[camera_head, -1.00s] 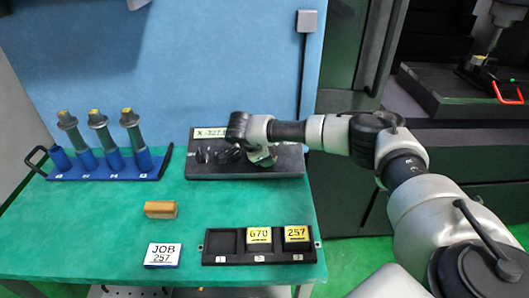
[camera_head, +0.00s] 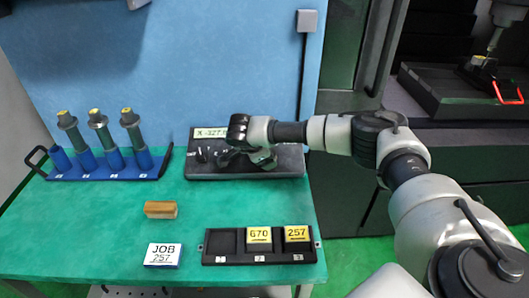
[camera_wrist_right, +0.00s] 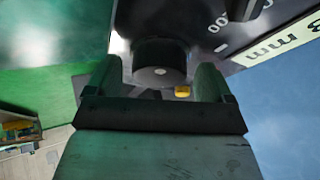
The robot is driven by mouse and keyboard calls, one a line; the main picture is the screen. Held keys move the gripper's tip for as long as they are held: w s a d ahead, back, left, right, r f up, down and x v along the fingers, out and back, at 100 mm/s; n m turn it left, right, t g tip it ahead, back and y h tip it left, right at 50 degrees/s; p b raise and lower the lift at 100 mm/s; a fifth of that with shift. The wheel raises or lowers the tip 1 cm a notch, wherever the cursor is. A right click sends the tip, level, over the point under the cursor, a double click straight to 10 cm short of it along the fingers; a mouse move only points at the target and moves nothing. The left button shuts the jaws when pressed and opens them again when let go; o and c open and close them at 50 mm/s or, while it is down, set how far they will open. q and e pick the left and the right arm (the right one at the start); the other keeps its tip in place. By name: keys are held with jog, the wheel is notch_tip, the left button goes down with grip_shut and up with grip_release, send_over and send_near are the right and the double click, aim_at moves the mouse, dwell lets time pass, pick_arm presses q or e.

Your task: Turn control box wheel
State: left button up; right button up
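The control box (camera_head: 215,168) is a dark sloped panel at the back of the green table, with a pale display strip (camera_head: 209,132) showing an X reading in mm. Small black knobs (camera_head: 203,155) sit on its left part. My right gripper (camera_head: 262,158) is over the right part of the box and hides what lies under it. In the right wrist view, a dark round wheel (camera_wrist_right: 160,62) lies between my right gripper's two fingers (camera_wrist_right: 160,80). The fingers stand apart, with a narrow gap seen beside the wheel; contact is not clear. My left gripper is not in view.
A blue rack (camera_head: 110,170) with several grey tool holders stands at left. A wooden block (camera_head: 160,209), a JOB 257 card (camera_head: 163,254) and a black tray (camera_head: 222,257) with yellow tags 670 and 257 lie in front.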

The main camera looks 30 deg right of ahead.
jog(key=b+v, duration=0.1)
jog(key=v, duration=0.9)
jog(key=shift+a+r+b, duration=0.25)
jog(key=shift+r+b, duration=0.1)
jog(key=shift+b, duration=0.05)
jog(key=shift+s, duration=0.1)
